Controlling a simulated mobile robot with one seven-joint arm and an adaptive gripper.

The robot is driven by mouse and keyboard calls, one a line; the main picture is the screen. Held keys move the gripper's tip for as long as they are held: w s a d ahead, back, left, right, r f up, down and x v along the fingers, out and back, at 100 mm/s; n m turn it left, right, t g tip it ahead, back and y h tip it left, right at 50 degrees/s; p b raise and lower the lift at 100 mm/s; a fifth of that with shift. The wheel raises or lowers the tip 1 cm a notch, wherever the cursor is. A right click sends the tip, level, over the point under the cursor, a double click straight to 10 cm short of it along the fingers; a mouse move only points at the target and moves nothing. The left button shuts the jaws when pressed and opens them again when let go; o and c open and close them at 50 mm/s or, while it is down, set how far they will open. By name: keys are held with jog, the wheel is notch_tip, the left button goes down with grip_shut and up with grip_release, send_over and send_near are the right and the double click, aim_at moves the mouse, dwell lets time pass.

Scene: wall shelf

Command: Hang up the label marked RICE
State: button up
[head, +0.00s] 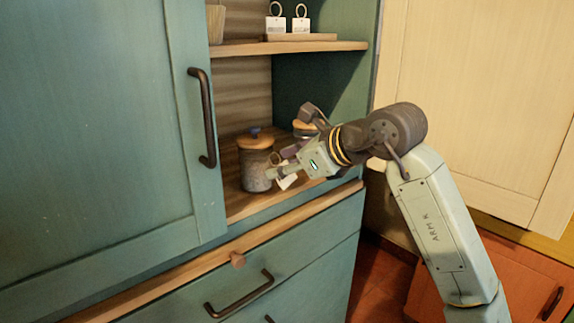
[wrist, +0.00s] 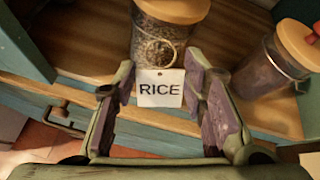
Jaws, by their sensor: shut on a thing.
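The RICE label (wrist: 160,90) is a white card with black letters and a wire ring (wrist: 155,54) at its top. My gripper (wrist: 160,100) is shut on the label, with a purple-padded finger at each side of it. The label (head: 287,181) also shows in the head view, at the fingertips of my gripper (head: 282,172). A glass jar (head: 257,177) with a wooden lid and speckled contents stands on the lower shelf just beyond. In the wrist view the ring overlaps this jar (wrist: 150,43); I cannot tell whether they touch.
A second wooden-lidded jar (wrist: 268,75) stands to the right in the wrist view, partly hidden by my arm in the head view. Two more ringed labels (head: 288,25) stand on a tray (head: 300,38) on the upper shelf. A cabinet door (head: 95,120) borders the shelf on the left.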

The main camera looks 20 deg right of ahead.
jog(key=shift+w+f+b, duration=0.15)
jog(key=shift+f+b, duration=0.1)
jog(key=shift+b, duration=0.15)
dwell(0.6)
jog(key=o, duration=0.8)
jog(key=shift+c, duration=0.2)
jog(key=v, duration=1.2)
